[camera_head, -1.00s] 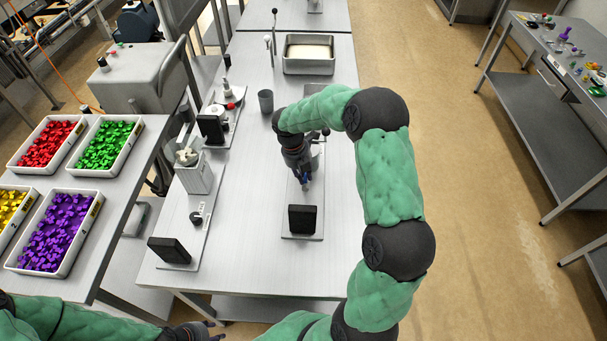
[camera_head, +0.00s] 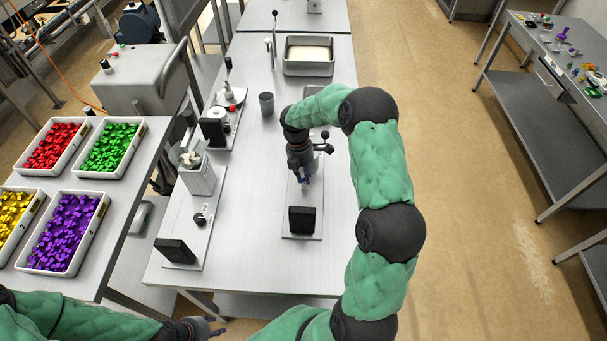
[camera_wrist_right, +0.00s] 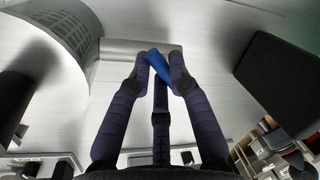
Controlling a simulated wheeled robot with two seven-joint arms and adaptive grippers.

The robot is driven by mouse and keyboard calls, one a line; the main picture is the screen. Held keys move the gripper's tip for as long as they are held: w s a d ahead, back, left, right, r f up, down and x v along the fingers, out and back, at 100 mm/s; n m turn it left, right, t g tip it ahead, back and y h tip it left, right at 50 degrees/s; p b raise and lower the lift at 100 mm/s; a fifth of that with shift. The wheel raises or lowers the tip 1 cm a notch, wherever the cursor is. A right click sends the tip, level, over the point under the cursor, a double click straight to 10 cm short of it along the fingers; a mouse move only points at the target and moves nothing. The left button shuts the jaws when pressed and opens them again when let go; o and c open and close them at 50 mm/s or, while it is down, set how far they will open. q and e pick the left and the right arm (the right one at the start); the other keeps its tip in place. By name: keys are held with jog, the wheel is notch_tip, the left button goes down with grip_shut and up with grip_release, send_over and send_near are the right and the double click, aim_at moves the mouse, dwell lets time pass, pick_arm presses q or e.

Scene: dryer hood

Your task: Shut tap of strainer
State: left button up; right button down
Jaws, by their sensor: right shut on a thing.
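The blue tap handle (camera_wrist_right: 157,66) is in the middle of the right wrist view, between the fingertips of my right gripper (camera_wrist_right: 159,72). The gripper is shut on it. In the head view my right gripper (camera_head: 304,182) comes down over the middle device on the table, and only a small bit of blue shows at its tips. A round metal body with a mesh-like patch (camera_wrist_right: 58,35), perhaps the strainer, is at the upper left of the wrist view. My arm hides much of the device in the head view. My left gripper (camera_head: 208,330) is low at the bottom edge, empty and away from the device.
A black block (camera_head: 302,220) stands at the near end of the device's base. Other devices (camera_head: 198,178) line the table's left side. The table's right strip is clear.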

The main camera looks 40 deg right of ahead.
jog(key=m, duration=0.4)
jog(key=shift+d+m+y, duration=0.25)
jog(key=shift+m+y, duration=0.05)
jog(key=shift+y, duration=0.1)
jog(key=shift+d+m+t+y, duration=0.15)
jog(key=shift+m+t+y, duration=0.15)
jog(key=shift+m, duration=1.6)
jog(key=shift+s, duration=0.1)
jog(key=c, duration=1.1)
grip_release()
jog(key=shift+o, duration=0.2)
notch_tip(320, 180, up, 12)
jog(key=w+d, duration=0.1)
jog(key=shift+w+d, duration=0.25)
jog(key=shift+w, duration=0.15)
jog(key=shift+f, duration=0.1)
